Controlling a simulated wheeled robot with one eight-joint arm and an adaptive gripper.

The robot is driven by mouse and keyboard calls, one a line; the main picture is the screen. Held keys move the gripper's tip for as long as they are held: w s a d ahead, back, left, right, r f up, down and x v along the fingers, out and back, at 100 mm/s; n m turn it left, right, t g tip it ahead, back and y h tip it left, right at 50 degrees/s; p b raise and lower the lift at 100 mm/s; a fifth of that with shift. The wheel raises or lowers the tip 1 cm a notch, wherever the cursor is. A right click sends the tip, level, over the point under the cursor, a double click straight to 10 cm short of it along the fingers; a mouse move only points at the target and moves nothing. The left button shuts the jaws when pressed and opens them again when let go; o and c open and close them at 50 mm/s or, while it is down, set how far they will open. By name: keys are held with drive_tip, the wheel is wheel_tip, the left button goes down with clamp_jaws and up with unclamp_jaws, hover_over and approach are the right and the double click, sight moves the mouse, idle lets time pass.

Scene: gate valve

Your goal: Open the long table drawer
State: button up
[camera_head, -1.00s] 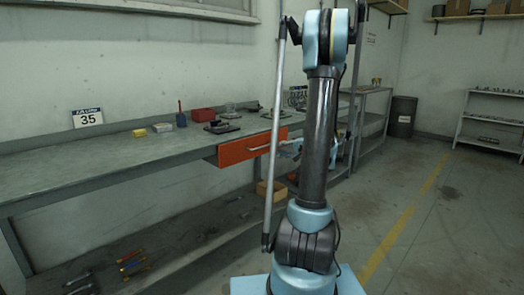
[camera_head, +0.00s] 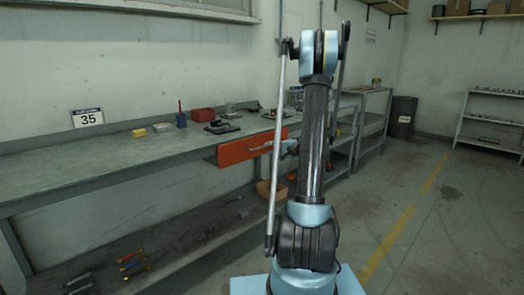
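The long table drawer has an orange front (camera_head: 240,150) set under the front edge of the grey workbench (camera_head: 100,172). A thin grey handle (camera_head: 261,148) shows near the right part of the front. Whether the drawer stands out from the bench at all is hard to tell. My gripper (camera_head: 275,147) is at the right end of the drawer front, close to the handle. It is small and partly hidden behind my own arm, so I cannot see whether its fingers touch the handle or are closed.
On the bench stand a red bin (camera_head: 203,114), a yellow block (camera_head: 139,133), a blue container (camera_head: 181,120) and a 35 sign (camera_head: 88,118). Tools (camera_head: 133,263) lie on the lower shelf. A dark bin (camera_head: 402,117) and shelving (camera_head: 490,119) stand at the right. The right floor is clear.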

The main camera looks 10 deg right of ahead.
sight(262, 147)
drive_tip(key=x, duration=0.7)
drive_tip(key=shift+w+a, duration=0.15)
drive_tip(key=shift+w, duration=0.05)
clamp_jaws()
